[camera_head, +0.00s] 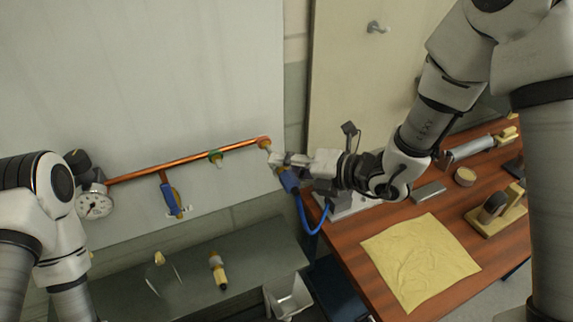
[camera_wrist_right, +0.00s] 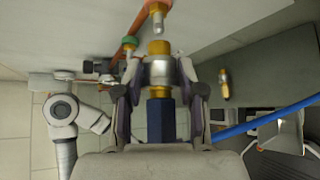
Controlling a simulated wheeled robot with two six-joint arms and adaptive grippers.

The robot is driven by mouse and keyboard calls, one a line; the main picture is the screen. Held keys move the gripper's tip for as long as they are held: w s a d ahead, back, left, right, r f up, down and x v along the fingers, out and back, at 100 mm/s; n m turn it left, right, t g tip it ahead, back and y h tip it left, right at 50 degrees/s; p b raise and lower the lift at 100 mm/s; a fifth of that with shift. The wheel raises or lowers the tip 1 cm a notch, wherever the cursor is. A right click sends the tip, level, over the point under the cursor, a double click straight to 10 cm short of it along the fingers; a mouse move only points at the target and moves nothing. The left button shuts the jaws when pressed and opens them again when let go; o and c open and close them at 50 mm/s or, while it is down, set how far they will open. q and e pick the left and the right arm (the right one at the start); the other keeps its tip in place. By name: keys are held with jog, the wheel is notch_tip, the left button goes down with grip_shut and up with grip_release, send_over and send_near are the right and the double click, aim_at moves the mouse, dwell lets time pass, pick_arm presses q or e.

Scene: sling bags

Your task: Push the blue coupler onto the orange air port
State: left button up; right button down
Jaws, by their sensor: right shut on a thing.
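The blue coupler (camera_head: 289,182) has a blue body (camera_wrist_right: 160,118), a silver collar and a brass front end. My right gripper (camera_head: 287,163) is shut on it; in the right wrist view my fingers (camera_wrist_right: 160,76) close around its collar. The orange air port (camera_head: 264,142) is at the right end of the copper pipe. In the right wrist view its metal nipple (camera_wrist_right: 157,20) is just beyond the coupler's brass end, with a small gap between them. The two look roughly in line.
A blue hose (camera_head: 316,227) hangs from the coupler beside the wooden table (camera_head: 425,200). A yellow cloth (camera_head: 420,258) lies on the table.

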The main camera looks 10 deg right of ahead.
jog(key=shift+w+a, duration=0.15)
jog(key=shift+w, duration=0.6)
jog(key=shift+w+a, duration=0.15)
jog(key=shift+w, duration=0.6)
jog(key=c, duration=0.6)
grip_release()
jog(key=v, duration=1.2)
